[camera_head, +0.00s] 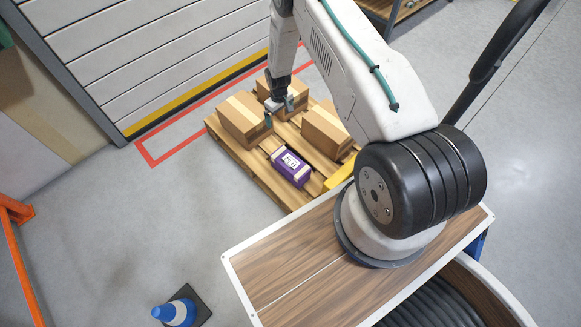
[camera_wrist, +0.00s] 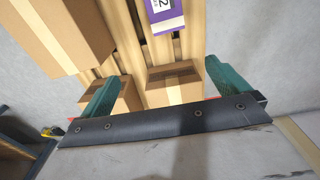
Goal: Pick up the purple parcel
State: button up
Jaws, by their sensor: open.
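The purple parcel (camera_head: 290,167) has pale ends and a white label. It lies on the wooden pallet (camera_head: 240,168), near the front edge in the head view. Part of it shows at the top edge of the wrist view (camera_wrist: 166,18); the rest is cut off. My gripper (camera_head: 280,113) is above the pallet, behind the parcel in the head view and apart from it. In the wrist view its two green fingers (camera_wrist: 160,85) stand wide apart with nothing between them. Cardboard boxes show below and beyond the fingers.
Cardboard boxes share the pallet: one at its left (camera_head: 244,117), one at the right (camera_head: 328,131) and one at the back (camera_head: 283,92), partly hidden by my gripper. A blue and white cone (camera_head: 177,313) stands at the front left. The floor left of the pallet is clear.

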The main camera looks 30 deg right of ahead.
send_over(290, 161)
notch_tip(290, 161, down, 18)
jog(key=shift+w+d+f, duration=0.15)
jog(key=shift+f, duration=0.1)
jog(key=f, duration=0.6)
jog(key=shift+s+a, duration=0.2)
jog(key=shift+s, duration=0.15)
jog(key=shift+f, duration=0.65)
jog(key=shift+w, duration=0.1)
jog(key=c, duration=1.3)
jog(key=shift+r, duration=0.1)
